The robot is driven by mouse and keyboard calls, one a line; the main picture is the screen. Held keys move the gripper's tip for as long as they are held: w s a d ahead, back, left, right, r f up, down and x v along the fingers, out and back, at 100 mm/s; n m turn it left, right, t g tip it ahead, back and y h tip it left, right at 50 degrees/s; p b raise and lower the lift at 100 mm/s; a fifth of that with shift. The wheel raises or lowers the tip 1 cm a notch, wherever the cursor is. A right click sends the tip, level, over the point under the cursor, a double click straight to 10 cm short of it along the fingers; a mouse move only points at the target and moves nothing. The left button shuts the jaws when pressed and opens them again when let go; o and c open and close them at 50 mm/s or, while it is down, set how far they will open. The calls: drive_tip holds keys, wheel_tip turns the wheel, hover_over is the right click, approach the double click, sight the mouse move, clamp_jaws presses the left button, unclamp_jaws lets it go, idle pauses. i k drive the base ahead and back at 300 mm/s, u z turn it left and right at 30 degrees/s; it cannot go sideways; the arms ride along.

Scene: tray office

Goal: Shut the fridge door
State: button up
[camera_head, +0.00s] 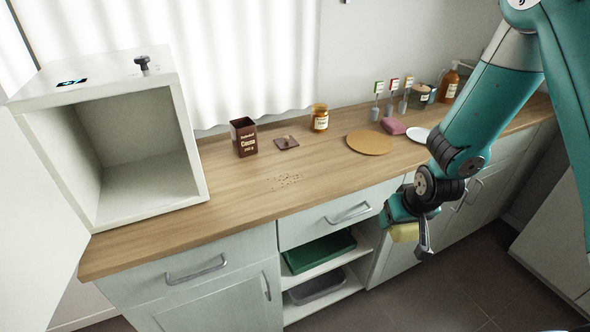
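The fridge (150,207) is a small white box on the left end of the wooden counter. Its front is open and its inside looks empty. The fridge door (30,230) appears as a large white panel at the left edge, swung wide open from the fridge's left side and partly cut off by the frame. My gripper (407,235) hangs at the right, in front of the counter's drawers and far from the door. It appears shut on a yellow block (404,233), perhaps a sponge; one finger shows beside it.
On the counter stand a brown cocoa tin (244,137), a small brown lid (286,142), a jar (319,118) and a round tan board (369,142). Crumbs (286,181) lie on the wood. Drawers and an open shelf with trays (320,252) are below. Floor (440,290) shows at lower right.

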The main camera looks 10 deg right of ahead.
sight(135, 198)
drive_tip(key=z, duration=2.2)
drive_tip(key=k, duration=1.85)
drive_tip(key=u, duration=2.2)
drive_tip(key=i, duration=0.2)
drive_tip(key=u, duration=0.05)
